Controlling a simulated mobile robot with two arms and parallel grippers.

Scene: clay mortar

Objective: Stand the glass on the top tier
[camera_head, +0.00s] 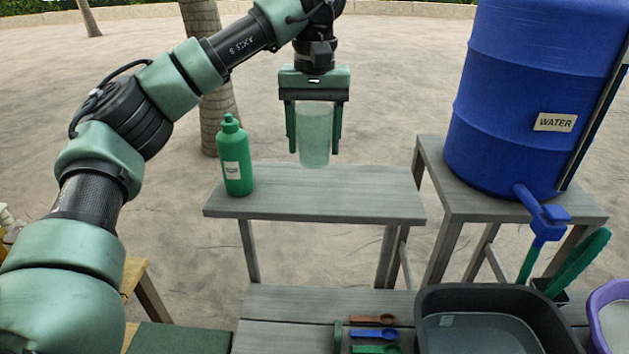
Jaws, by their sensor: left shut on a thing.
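A clear greenish glass (316,136) is upright between the fingers of my left gripper (315,140). The gripper points down and is shut on the glass's sides. The glass is held over the back part of the raised grey wooden tier (330,203); its base appears near the tier's back edge, and I cannot tell its exact height above the boards. My right gripper is not in view.
A green bottle (235,157) stands at the tier's left end. A blue water barrel (535,90) with a tap stands on a stand at the right. Below are several spoons (374,334) and a dark basin (490,325). The tier's middle and right are clear.

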